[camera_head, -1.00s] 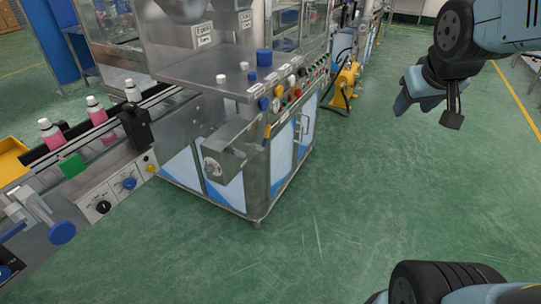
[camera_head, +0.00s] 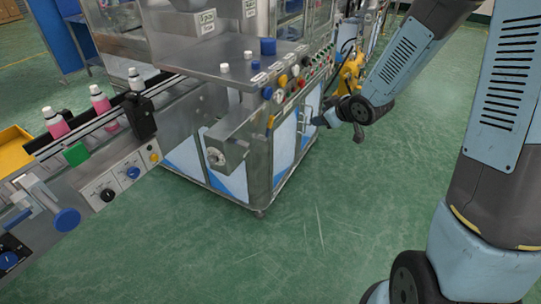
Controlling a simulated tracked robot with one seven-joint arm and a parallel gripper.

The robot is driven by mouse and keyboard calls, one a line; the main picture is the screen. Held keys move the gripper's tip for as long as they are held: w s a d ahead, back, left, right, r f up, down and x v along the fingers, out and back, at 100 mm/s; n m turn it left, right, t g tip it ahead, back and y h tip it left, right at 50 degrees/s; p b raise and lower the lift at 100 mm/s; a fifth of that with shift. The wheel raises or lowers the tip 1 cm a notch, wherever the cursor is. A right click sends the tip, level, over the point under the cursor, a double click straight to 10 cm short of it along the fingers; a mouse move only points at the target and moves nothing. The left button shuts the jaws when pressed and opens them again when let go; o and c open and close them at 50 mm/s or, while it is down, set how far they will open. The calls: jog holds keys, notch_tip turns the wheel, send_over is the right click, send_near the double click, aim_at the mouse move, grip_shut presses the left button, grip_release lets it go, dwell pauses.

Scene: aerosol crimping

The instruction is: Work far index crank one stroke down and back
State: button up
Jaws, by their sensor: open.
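My gripper (camera_head: 324,119) is at the end of my arm, beside the right side of the steel machine and in front of a yellow device. Its fingers are small and dark here, spread apart and with nothing seen between them. A yellow device (camera_head: 351,72) stands on the floor beyond the machine's right end, partly hidden by my arm. I cannot tell whether it carries the far index crank; no part can be clearly made out as that crank. A blue-knobbed handle (camera_head: 66,220) is at the near left, far from my gripper.
The steel machine (camera_head: 236,130) has a panel of coloured buttons (camera_head: 293,80) and a box jutting out in front. Pink bottles (camera_head: 55,122) stand on the conveyor at left, near a yellow tray (camera_head: 13,140). The green floor (camera_head: 320,225) in front is clear.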

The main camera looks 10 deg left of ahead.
jog(key=s+a+f+n+g+y, duration=0.1)
jog(key=a+f+n+y, duration=0.1)
jog(key=a+f+y, duration=0.45)
jog(key=y, duration=0.5)
send_near(249, 146)
jog(key=w+a, duration=0.1)
jog(key=shift+g+h, duration=0.25)
jog(key=shift+g, duration=0.15)
jog(key=shift+x, duration=4.55)
jog(key=shift+r, duration=0.1)
grip_shut()
